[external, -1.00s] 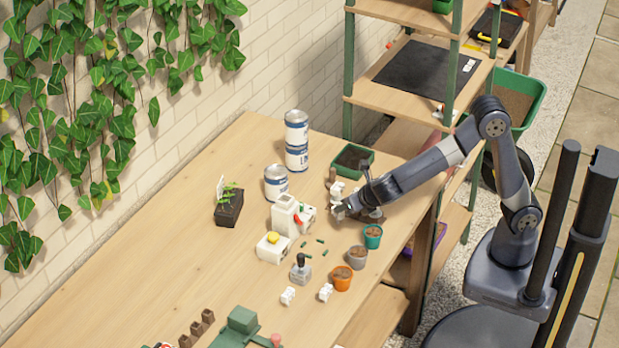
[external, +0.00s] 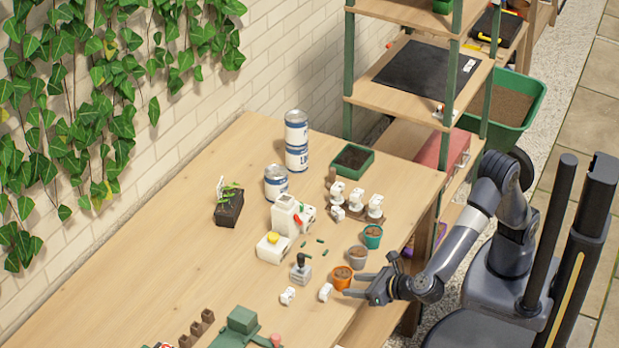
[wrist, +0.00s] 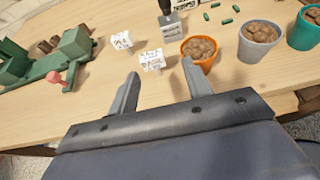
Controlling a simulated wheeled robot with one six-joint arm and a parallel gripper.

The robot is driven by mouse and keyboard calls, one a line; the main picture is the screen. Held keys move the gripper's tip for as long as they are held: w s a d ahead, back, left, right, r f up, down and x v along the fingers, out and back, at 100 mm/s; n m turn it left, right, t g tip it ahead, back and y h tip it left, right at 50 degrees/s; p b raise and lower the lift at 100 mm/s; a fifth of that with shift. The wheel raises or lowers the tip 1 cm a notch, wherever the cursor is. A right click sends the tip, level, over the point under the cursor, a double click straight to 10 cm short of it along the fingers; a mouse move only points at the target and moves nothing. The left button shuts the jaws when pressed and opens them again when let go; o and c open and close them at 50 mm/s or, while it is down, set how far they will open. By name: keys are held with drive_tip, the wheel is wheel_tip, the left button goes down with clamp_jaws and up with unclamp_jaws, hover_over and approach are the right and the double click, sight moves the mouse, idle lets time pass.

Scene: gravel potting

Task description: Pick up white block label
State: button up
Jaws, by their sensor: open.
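Two small white block labels lie on the table near its front edge. One white block label (external: 326,292) is just left of the orange pot, and it shows in the wrist view (wrist: 152,60) ahead of my fingers. The other white block label (external: 288,296) is further left, and it also shows in the wrist view (wrist: 121,41). Both bear dark marks too small to read. My gripper (external: 352,286) is open and empty at the table's front edge, right of the nearer label. In the wrist view its two fingers (wrist: 158,88) are spread apart, short of that label.
An orange pot (external: 342,278), a grey pot (external: 357,257) and a teal pot (external: 372,236) stand beside my gripper. A grey stamp (external: 300,270) stands behind the labels. A green tool (external: 240,325) is at the front left. Several white labels stand in a brown holder (external: 345,215).

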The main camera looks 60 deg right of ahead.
sight(328, 289)
drive_tip(key=x, duration=0.3)
drive_tip(key=a+x, duration=0.1)
drive_tip(key=x, duration=0.2)
drive_tip(key=p+x, duration=0.1)
drive_tip(key=x, duration=0.2)
drive_tip(key=shift+w+a+f, duration=0.2)
drive_tip(key=shift+a+f, duration=0.1)
drive_tip(key=shift+f, duration=0.05)
drive_tip(key=shift+c, duration=0.2)
drive_tip(key=c, duration=0.7)
